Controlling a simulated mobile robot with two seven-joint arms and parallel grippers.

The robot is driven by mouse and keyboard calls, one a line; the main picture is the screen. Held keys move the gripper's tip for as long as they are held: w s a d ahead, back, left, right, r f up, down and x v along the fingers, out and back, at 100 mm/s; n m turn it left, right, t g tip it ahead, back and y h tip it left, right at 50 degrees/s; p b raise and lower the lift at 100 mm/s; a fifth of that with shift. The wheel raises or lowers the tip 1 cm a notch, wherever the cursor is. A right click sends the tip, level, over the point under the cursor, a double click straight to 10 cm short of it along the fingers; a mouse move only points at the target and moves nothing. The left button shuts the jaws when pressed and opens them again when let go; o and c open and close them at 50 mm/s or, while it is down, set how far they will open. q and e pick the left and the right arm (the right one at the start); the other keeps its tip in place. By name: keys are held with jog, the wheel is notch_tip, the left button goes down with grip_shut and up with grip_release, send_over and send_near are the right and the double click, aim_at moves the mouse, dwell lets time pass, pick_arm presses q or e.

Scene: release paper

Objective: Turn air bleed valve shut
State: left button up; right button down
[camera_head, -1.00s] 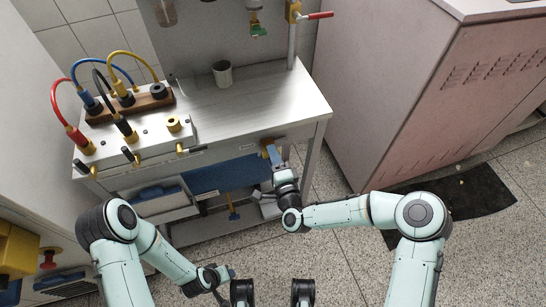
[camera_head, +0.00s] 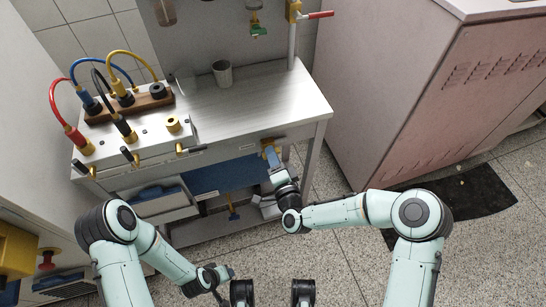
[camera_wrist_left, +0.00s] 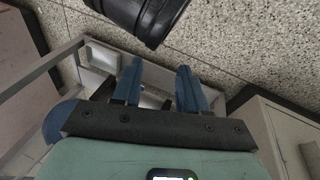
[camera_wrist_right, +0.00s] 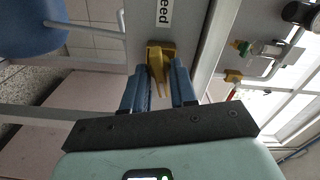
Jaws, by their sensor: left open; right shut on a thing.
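The air bleed valve (camera_wrist_right: 157,62) is a yellow handle on the front edge of the table, beside a white label that ends in "eed" in the right wrist view. My right gripper (camera_wrist_right: 158,88) is shut on this yellow handle, with a blue finger on each side of it. In the head view my right gripper (camera_head: 271,156) is at the table's front right corner and hides most of the valve. My left gripper (camera_wrist_left: 155,80) is open and empty, low in front of the table. The rest of the label is out of view.
The steel table (camera_head: 262,95) holds a metal cup (camera_head: 222,73) and a panel with yellow taps (camera_head: 182,149) and coloured hoses. A pipe with a red-handled valve (camera_head: 318,15) rises at the back right. A pink cabinet (camera_head: 420,95) stands to the right. A dark mat (camera_head: 470,190) lies on the floor.

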pick_arm(q)
jog(key=shift+g, duration=0.4)
jog(key=shift+s+a+f+b, duration=0.3)
jog(key=shift+f+b, duration=0.2)
jog(key=shift+f, duration=0.3)
jog(key=shift+s+a+f+b, duration=0.25)
jog(key=shift+s+f+b, duration=0.25)
jog(key=shift+f, duration=0.35)
jog(key=shift+s+a+f+b, duration=0.3)
jog(key=shift+f+b, duration=0.2)
jog(key=shift+f, duration=0.3)
pick_arm(e)
jog(key=shift+n, duration=7.3)
jog(key=c, duration=1.2)
grip_release()
jog(key=shift+o, duration=0.2)
pick_arm(q)
jog(key=w+r, duration=0.1)
jog(key=w+p, duration=0.1)
jog(key=w+r+t, duration=0.1)
jog(key=shift+d+r, duration=0.25)
jog(key=shift+r, duration=0.1)
pick_arm(e)
jog(key=v, duration=1.3)
jog(key=shift+s, duration=0.2)
